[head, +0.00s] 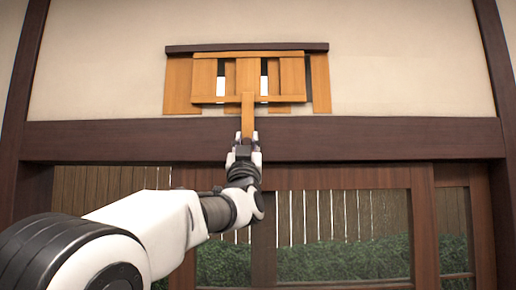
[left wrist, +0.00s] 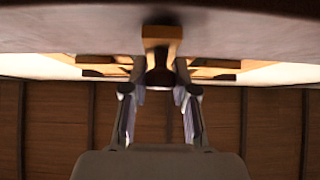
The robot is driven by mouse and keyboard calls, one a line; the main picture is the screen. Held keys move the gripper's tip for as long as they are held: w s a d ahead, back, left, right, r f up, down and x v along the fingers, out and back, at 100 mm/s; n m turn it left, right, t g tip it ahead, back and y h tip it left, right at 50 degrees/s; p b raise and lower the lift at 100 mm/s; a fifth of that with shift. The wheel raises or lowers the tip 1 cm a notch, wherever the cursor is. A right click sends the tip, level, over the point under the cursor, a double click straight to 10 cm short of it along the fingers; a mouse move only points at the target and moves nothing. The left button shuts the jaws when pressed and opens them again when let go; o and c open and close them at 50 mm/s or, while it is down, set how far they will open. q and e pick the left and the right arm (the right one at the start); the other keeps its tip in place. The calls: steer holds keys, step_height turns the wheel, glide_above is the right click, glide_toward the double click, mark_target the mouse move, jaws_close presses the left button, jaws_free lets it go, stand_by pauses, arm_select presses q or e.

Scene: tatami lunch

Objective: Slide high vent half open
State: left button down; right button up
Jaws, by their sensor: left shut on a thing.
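The high vent (head: 290,75) is a light-wood slatted panel on the wall above the dark beam. White gaps show between some of its slats, and other gaps are covered by wood behind. A wooden handle (head: 248,112) hangs down from its lower rail, in front of the beam. My left gripper (head: 246,143) is shut on the lower end of this handle. In the left wrist view the handle (left wrist: 162,35) runs up from between the two fingers of my left gripper (left wrist: 159,92), its lower end in shadow. My right gripper is not in view.
A dark rail (head: 247,47) runs along the top of the vent. The dark beam (head: 380,138) crosses the wall just behind my left gripper. Below it are sliding glass doors (head: 345,225) with a hedge and a fence outside. The plaster wall beside the vent is bare.

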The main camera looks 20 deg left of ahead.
arm_select(q)
steer(key=shift+s+a, duration=0.1)
steer(key=shift+a, duration=0.45)
steer(key=c, duration=0.9)
jaws_free()
steer(key=shift+d, duration=0.1)
steer(key=shift+w+d, duration=0.2)
steer(key=shift+s+f, duration=0.1)
steer(key=shift+s+f, duration=0.25)
steer(key=v, duration=1.1)
steer(key=shift+d, duration=0.15)
steer(key=shift+w+f, duration=0.1)
